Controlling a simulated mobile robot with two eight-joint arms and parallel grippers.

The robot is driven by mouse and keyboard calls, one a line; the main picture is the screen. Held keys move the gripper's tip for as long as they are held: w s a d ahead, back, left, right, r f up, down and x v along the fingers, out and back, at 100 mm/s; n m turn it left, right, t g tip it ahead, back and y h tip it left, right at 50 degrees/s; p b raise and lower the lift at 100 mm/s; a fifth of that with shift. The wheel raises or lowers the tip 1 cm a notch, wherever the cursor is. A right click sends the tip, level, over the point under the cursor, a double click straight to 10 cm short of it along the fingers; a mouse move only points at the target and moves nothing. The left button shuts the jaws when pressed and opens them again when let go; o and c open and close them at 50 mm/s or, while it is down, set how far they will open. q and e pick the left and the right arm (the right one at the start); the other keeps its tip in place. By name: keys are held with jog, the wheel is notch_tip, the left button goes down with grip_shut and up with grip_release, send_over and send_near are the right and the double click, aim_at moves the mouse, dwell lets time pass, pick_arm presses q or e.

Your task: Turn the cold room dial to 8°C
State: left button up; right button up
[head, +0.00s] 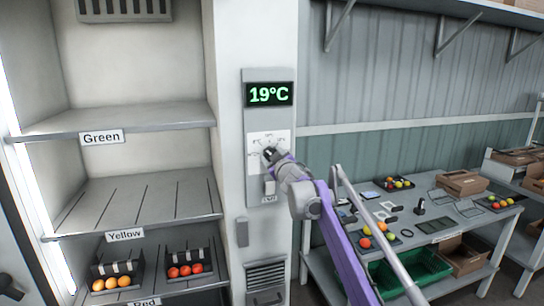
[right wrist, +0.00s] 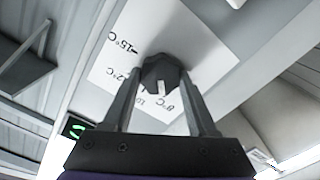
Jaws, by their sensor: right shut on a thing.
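The cold room dial (right wrist: 166,74) is a dark faceted knob with a white mark, on a white card (right wrist: 205,48) with temperature labels. My right gripper (right wrist: 164,84) has one finger on each side of the knob and is shut on it. In the right wrist view the mark points toward the gripper, near the 10 and 8°C labels; the exact setting is hard to tell. In the head view my right gripper (head: 271,156) covers most of the dial and part of the card (head: 257,139). The display (head: 269,94) above reads 19°C in green. My left gripper is not in view.
Left of the panel are shelves labelled Green (head: 100,138) and Yellow (head: 125,235), with tomato trays below. A small switch (head: 269,187) sits under the dial. A work table (head: 470,238) with trays and cartons stands at the right, with a green crate (head: 425,268) beneath.

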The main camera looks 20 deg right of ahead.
jog(key=shift+r, duration=0.1)
jog(key=o, duration=1.4)
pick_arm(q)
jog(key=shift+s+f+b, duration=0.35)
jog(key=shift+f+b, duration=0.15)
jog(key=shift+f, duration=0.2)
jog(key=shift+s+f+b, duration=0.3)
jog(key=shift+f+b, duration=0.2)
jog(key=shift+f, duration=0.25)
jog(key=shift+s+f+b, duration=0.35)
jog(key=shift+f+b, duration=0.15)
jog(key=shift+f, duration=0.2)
pick_arm(e)
jog(key=shift+s+d, duration=0.15)
jog(key=shift+s, duration=5.25)
